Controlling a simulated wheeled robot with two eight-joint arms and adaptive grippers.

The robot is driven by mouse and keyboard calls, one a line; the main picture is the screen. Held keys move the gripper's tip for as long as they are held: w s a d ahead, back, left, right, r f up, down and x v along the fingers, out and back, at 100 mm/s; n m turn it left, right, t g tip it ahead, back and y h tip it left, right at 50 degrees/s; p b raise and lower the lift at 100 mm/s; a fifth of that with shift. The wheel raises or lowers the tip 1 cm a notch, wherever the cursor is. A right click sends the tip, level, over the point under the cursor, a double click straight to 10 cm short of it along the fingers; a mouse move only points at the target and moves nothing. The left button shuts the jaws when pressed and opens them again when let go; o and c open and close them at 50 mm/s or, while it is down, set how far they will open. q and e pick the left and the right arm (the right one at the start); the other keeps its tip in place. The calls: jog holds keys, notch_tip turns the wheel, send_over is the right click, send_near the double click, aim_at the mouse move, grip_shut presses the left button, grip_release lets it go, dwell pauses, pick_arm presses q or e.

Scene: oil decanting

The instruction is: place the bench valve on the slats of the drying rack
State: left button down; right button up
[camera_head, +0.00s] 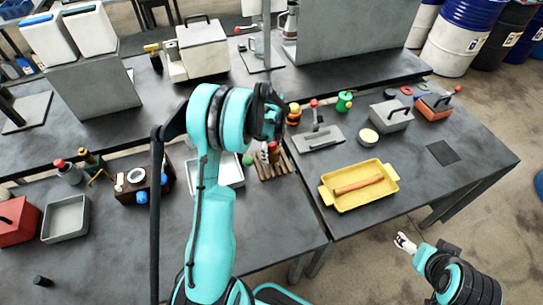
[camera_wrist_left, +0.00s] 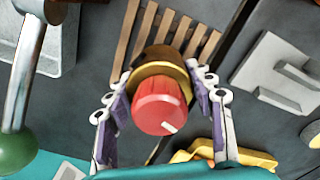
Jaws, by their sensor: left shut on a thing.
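The bench valve (camera_wrist_left: 160,105), with a red knob with a white mark and a brass-coloured collar, is between the fingers of my left gripper (camera_wrist_left: 163,92), which is shut on it. In the head view the valve's red part (camera_head: 273,148) shows just below my left wrist. The drying rack (camera_wrist_left: 172,28) has brown wooden slats, seen behind the valve in the wrist view; in the head view the rack (camera_head: 277,168) is partly covered by the valve and wrist. I cannot tell whether the valve touches the slats. My right gripper (camera_head: 404,242) is off the table at lower right; its finger opening is unclear.
A pale tray (camera_head: 232,172) lies left of the rack, with a green ball-ended metal handle (camera_wrist_left: 18,130) close by. A grey plate (camera_head: 318,138) and a yellow tray (camera_head: 381,192) with a wooden-handled tool stand to the right. The table's front left is mostly bare.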

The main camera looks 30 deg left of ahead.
pick_arm(q)
notch_tip(320, 180, down, 2)
jog(key=shift+f, duration=0.2)
jog(key=shift+f+b, duration=0.1)
jog(key=shift+b, duration=0.25)
jog(key=c, duration=0.6)
grip_release()
